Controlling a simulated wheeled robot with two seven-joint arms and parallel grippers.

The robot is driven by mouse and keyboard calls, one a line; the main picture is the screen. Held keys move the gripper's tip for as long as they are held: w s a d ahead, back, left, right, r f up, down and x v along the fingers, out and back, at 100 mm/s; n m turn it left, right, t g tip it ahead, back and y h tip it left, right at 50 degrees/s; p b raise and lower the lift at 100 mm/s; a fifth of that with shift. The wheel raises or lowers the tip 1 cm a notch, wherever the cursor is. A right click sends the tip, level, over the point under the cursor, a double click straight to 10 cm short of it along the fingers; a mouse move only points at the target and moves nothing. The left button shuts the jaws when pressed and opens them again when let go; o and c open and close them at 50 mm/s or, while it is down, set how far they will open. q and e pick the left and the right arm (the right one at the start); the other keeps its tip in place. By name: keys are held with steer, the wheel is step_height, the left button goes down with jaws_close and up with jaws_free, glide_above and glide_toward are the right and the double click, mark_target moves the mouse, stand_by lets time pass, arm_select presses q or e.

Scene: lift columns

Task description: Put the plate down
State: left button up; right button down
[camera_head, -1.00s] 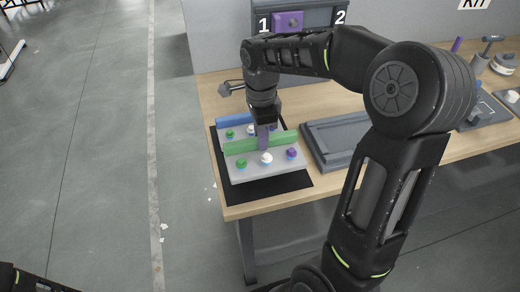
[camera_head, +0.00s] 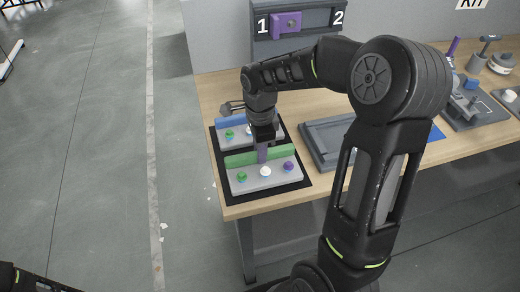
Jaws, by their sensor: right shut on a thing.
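A grey plate (camera_head: 252,183) with a green bar along its back edge and green, white and purple knobs is over the front of a black mat (camera_head: 236,199) on the table. My left gripper is out of view.
A dark grey tray (camera_head: 318,150) lies right of the mat, partly behind my right arm. A panel marked 1 and 2 (camera_head: 323,18) stands at the back, with a purple block (camera_head: 286,24) at 1. Tools and grey fixtures (camera_head: 476,110) are at the right.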

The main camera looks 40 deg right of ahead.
steer(key=shift+f, duration=0.15)
steer(key=c, duration=1.3)
jaws_free()
steer(key=shift+o, duration=0.2)
step_height(320, 180, up, 12)
steer(key=b, duration=0.1)
steer(key=shift+r, duration=0.2)
steer(key=shift+f, duration=0.1)
